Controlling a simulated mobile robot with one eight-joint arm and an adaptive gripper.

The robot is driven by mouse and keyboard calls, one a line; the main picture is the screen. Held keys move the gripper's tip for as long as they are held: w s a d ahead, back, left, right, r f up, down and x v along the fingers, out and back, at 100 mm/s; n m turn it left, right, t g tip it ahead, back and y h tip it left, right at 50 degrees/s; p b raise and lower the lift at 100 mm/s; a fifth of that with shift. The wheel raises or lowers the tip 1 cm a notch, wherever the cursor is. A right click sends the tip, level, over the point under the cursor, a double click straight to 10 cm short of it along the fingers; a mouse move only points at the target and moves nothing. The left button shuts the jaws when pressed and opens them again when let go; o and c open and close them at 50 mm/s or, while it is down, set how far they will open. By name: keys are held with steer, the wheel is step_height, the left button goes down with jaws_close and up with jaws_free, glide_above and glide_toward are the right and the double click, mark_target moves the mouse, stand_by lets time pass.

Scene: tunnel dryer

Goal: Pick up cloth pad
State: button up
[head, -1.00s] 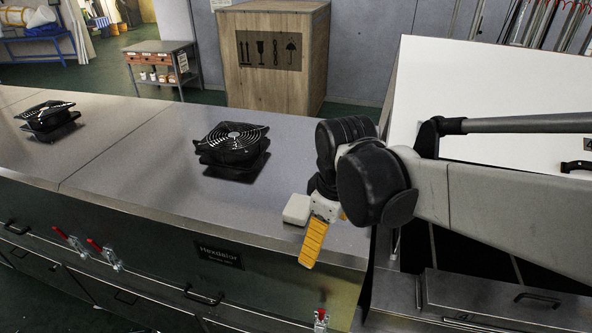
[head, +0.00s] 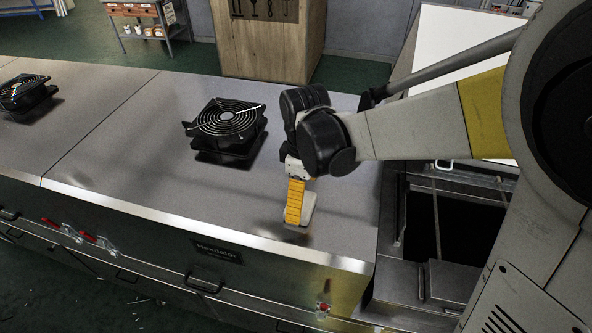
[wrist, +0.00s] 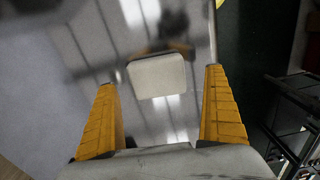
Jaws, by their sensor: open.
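The cloth pad (head: 309,207) is a small off-white block with rounded corners. It lies on the grey metal top of the dryer, near its front right corner. In the head view my gripper (head: 295,204) points down over it, and a yellow finger hides part of the pad. In the wrist view the pad (wrist: 157,76) shows between and beyond the two yellow fingertips, with space on both sides. My gripper is open and holds nothing. I cannot tell how high the fingertips are above the metal.
A black fan (head: 228,126) stands on the top left of my gripper, and another fan (head: 26,93) is farther left. Red-handled clamps (head: 62,228) line the front side. A dark opening (head: 455,225) lies to the right. A wooden crate (head: 268,45) stands behind.

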steer(key=f, duration=0.4)
steer(key=shift+w+a+f, duration=0.2)
steer(key=shift+w+f, duration=0.1)
steer(key=shift+w, duration=0.1)
steer(key=c, duration=1.1)
steer(key=shift+c, duration=0.3)
steer(key=shift+r, duration=0.1)
step_height(320, 180, up, 4)
steer(key=d+r, duration=0.7)
steer(key=d, duration=0.4)
steer(key=shift+d, duration=0.35)
